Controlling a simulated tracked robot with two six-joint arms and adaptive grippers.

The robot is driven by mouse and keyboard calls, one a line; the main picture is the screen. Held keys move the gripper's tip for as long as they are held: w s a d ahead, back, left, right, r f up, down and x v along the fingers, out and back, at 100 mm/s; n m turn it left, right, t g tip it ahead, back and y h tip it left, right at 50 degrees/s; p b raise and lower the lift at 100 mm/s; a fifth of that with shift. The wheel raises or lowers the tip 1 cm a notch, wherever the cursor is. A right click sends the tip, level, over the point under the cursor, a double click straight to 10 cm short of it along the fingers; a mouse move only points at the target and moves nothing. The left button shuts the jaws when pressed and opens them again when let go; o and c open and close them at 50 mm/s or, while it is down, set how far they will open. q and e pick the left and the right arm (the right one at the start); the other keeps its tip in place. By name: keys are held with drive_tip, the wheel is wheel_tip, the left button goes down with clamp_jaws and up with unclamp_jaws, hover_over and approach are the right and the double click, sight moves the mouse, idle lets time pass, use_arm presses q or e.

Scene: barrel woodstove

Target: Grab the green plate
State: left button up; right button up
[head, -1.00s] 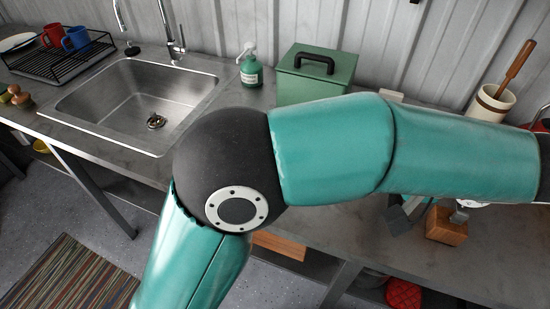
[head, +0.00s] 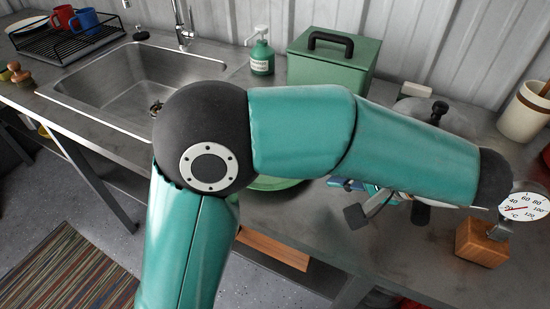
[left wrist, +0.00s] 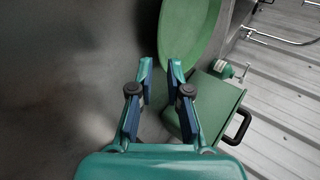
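The green plate (head: 275,183) lies on the grey counter, mostly hidden behind my left arm in the head view. In the left wrist view the plate (left wrist: 190,32) is ahead of my left gripper (left wrist: 160,68), slightly right of centre. The gripper's fingers are apart with nothing held between them. The right finger's tip is close to the plate's near rim; I cannot tell whether they touch. In the head view my left gripper (head: 340,184) is partly hidden behind the forearm, to the right of the plate. My right gripper is in neither view.
A green box (head: 333,63) with a black handle and a green pump bottle (head: 262,55) stand behind the plate. The sink (head: 135,90) is to the left. A dial thermometer (head: 525,207), a wooden block (head: 480,243) and a white crock (head: 523,112) are to the right.

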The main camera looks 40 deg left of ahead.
sight(308, 183)
use_arm(q)
drive_tip(key=shift+x, duration=3.75)
drive_tip(key=shift+s+r, duration=0.1)
clamp_jaws()
drive_tip(key=shift+a, duration=0.1)
